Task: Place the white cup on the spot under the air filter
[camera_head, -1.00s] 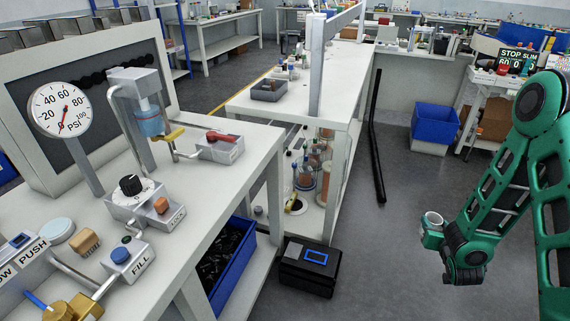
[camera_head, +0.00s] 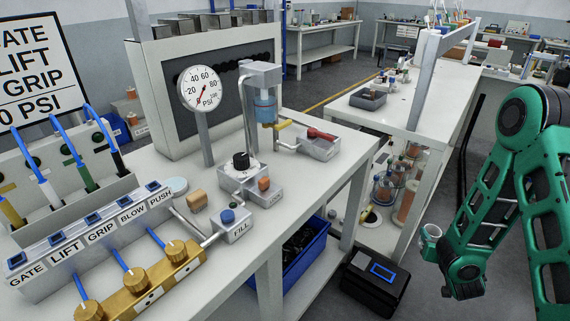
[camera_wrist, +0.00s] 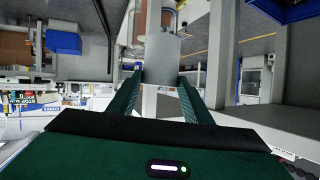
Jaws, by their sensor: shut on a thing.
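The white cup (camera_head: 431,232) is in my gripper (camera_head: 430,241), at the right of the head view, off the bench's right side and over the floor. In the wrist view the cup (camera_wrist: 162,60) sits between the two green fingers of my gripper (camera_wrist: 160,88), which are shut on it. The air filter (camera_head: 264,105), a grey metal head with a blue bowl, hangs from a grey post on the bench, well left of my gripper. I cannot make out a marked spot beneath the filter.

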